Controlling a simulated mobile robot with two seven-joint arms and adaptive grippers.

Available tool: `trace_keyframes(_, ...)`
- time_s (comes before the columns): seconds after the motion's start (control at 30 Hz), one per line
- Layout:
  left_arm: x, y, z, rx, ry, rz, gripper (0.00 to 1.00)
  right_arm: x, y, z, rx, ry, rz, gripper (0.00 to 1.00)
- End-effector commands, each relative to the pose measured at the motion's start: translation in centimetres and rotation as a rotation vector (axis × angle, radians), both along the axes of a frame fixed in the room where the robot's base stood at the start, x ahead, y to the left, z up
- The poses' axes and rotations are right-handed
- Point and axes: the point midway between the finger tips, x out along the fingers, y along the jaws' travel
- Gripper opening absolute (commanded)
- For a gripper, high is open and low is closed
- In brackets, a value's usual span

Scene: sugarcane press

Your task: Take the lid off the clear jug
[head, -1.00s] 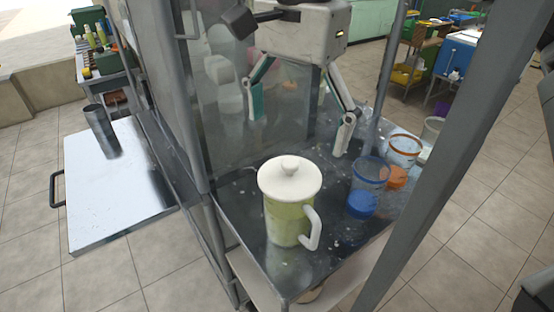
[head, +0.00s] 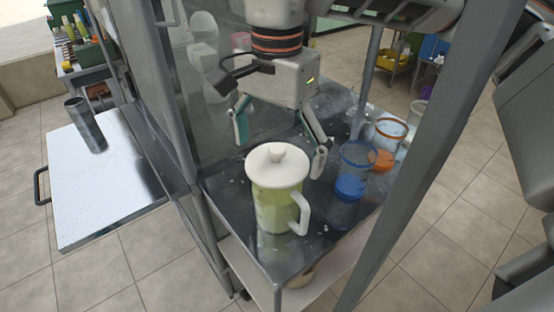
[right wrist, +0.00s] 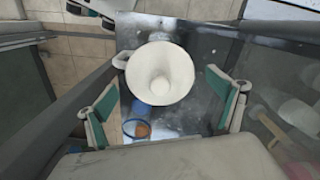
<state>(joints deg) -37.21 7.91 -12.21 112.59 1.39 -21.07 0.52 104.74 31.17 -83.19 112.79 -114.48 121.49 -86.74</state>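The clear jug (head: 272,210) holds pale yellow-green liquid and stands upright on the dark metal counter. Its white handle points right in the head view. The white lid (head: 292,172) with a round knob sits on top; the right wrist view shows the lid (right wrist: 172,62) from above, hiding most of the jug. My right gripper (head: 280,149) is open and empty. Its fingers, with green pads, are spread behind and above the lid in the head view. In the right wrist view the lid is ahead, between the fingers (right wrist: 160,102). My left gripper is not in view.
Blue-rimmed (head: 359,157) and orange-rimmed (head: 390,128) clear containers stand right of the jug, near a blue lid (head: 349,186). A grey post (head: 440,150) rises at right, a glass panel at left. A metal cup (head: 86,124) stands on a side tray (head: 95,200).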

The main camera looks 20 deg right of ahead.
Motion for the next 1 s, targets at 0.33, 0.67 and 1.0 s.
trace_keyframes(0.33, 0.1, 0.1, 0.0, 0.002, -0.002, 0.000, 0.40, 0.0, 0.0, -0.1, -0.001, 0.002, 0.000, 0.31)
trace_keyframes(0.67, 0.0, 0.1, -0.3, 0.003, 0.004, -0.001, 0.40, -0.1, 0.0, -0.5, -0.004, 0.007, 0.002, 0.29)
trace_keyframes(1.0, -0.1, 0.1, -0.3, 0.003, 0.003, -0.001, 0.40, 0.0, 0.0, 0.8, -0.005, 0.004, 0.001, 0.05)
